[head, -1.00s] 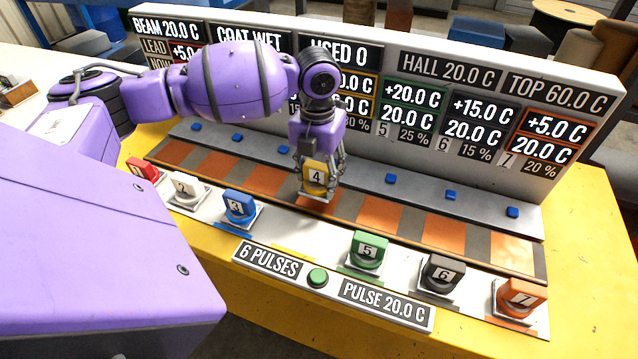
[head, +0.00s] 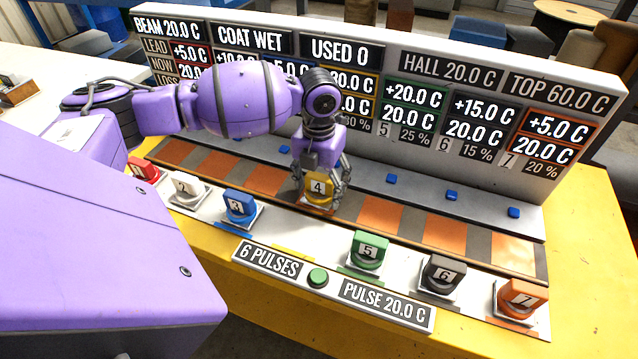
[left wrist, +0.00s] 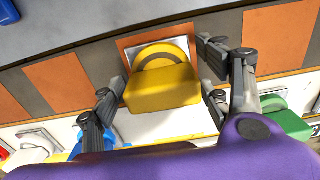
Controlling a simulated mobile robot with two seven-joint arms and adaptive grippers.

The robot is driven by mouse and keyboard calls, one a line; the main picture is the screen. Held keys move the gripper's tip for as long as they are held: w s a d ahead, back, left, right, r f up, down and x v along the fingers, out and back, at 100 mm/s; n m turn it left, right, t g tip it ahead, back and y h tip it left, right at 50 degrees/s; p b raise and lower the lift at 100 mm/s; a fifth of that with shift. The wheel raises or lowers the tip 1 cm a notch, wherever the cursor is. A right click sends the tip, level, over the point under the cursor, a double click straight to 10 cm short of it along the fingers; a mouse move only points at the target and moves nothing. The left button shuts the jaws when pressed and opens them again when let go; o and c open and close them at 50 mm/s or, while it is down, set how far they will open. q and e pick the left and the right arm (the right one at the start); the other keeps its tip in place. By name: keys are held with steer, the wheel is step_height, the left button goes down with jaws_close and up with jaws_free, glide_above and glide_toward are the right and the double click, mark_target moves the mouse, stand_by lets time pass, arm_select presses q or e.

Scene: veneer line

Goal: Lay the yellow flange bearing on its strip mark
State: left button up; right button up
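The yellow flange bearing (head: 318,188), marked 4, sits upright on the strip (head: 345,204) of alternating orange and dark patches. In the left wrist view the yellow bearing (left wrist: 163,90) has its pale base plate over an orange patch (left wrist: 126,46), whose edges show around the plate. My left gripper (head: 320,190) is low over the bearing, with its fingers spread on either side. In the left wrist view a narrow gap shows between the left gripper's fingers (left wrist: 163,88) and the bearing. The bearing's near lower side is partly hidden. My right gripper is not in view.
Red (head: 143,169), white (head: 187,187), blue (head: 240,206), green (head: 368,249), black (head: 442,272) and orange (head: 520,297) bearings stand on the front ledge. A green button (head: 317,277) is in front. A display board (head: 400,60) stands behind the strip.

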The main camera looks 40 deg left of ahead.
mark_target(319, 176)
arm_select(q)
steer(key=shift+r, duration=0.15)
step_height(319, 176, up, 12)
steer(key=shift+r, duration=0.1)
stand_by(0.4)
